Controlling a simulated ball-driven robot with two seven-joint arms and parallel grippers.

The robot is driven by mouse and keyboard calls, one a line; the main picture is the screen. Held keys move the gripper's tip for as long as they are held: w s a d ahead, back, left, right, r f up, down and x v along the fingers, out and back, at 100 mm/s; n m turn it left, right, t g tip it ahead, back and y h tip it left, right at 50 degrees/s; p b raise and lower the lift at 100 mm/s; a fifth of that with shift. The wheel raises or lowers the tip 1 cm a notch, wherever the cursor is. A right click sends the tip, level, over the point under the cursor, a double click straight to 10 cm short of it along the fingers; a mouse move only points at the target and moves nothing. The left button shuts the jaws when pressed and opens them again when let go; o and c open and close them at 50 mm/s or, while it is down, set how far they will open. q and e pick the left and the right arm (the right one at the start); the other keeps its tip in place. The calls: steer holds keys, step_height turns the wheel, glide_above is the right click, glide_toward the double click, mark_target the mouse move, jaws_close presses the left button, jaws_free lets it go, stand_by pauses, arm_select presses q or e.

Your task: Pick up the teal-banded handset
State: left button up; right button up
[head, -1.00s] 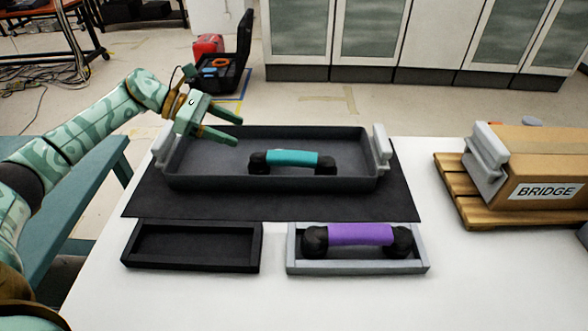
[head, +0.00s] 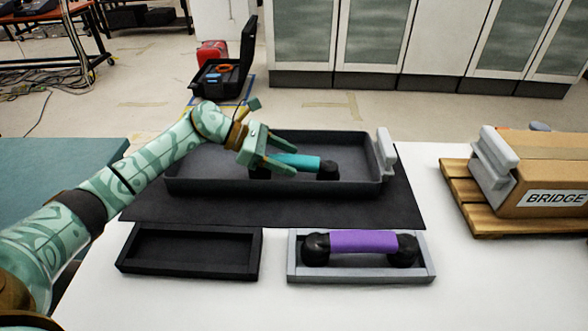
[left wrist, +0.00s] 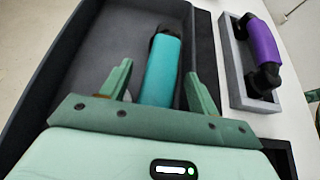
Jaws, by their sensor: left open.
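The teal-banded handset (head: 298,161) lies in the dark grey tray (head: 350,186), its black ends at left and right. Its left end is partly hidden behind my left gripper (head: 294,160) in the head view. My left gripper is open, with its fingers over the left part of the handset. In the left wrist view the teal band (left wrist: 162,72) shows between the two open fingers (left wrist: 158,82), and the handset's near end is hidden by the gripper body. I cannot tell whether the fingers touch it.
A purple-banded handset (head: 362,242) rests in a light grey cradle (head: 310,275) in front. An empty black cradle (head: 190,270) is to its left. A box marked BRIDGE (head: 555,170) sits on a wooden pallet (head: 470,205) at right. White table between is clear.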

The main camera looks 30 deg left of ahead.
arm_select(q)
steer(key=c, duration=1.3)
steer(key=shift+r, duration=0.1)
